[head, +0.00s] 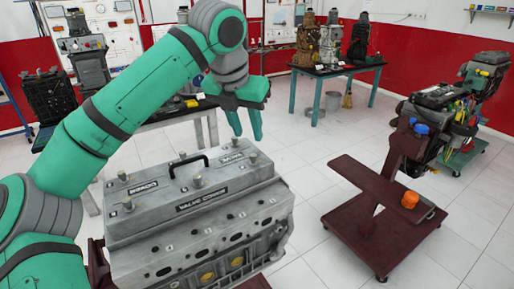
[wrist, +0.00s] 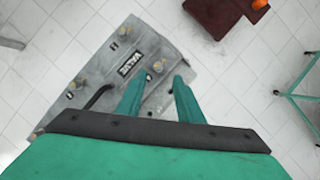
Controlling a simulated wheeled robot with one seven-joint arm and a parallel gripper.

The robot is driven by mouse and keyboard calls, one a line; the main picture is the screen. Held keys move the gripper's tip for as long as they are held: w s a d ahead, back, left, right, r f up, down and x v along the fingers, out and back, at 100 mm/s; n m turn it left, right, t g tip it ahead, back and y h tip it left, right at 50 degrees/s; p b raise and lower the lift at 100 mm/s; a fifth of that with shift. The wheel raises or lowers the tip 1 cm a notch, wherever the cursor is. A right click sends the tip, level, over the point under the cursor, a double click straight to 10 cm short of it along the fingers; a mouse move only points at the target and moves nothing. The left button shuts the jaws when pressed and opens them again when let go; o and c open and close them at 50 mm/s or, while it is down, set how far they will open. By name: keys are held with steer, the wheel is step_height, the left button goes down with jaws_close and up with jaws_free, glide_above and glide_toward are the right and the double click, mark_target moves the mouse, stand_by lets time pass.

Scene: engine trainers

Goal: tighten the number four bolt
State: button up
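The grey engine block (head: 200,235) has a valve cover (head: 165,205) on top, with a black handle and several pale bolts. One bolt (head: 198,181) stands near the middle, another (head: 253,158) at the right end. Small number marks are too small to read, so I cannot tell which bolt is number four. My gripper (head: 246,130) hangs above the cover's right end, fingers down, apart and empty. In the wrist view my gripper (wrist: 158,78) is open over the valve cover (wrist: 98,62), with a brass bolt (wrist: 157,66) showing between the fingertips.
A dark red stand (head: 385,230) with an orange part (head: 410,200) on it is at the right, bearing another engine. A teal-legged table (head: 335,70) with engines stands at the back. White tiled floor (head: 310,180) lies clear between the engine block and the stand.

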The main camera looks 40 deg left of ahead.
mark_target(253, 156)
steer(key=x, duration=0.8)
steer(key=shift+s+a+f, duration=0.1)
steer(key=shift+f, duration=0.35)
jaws_close()
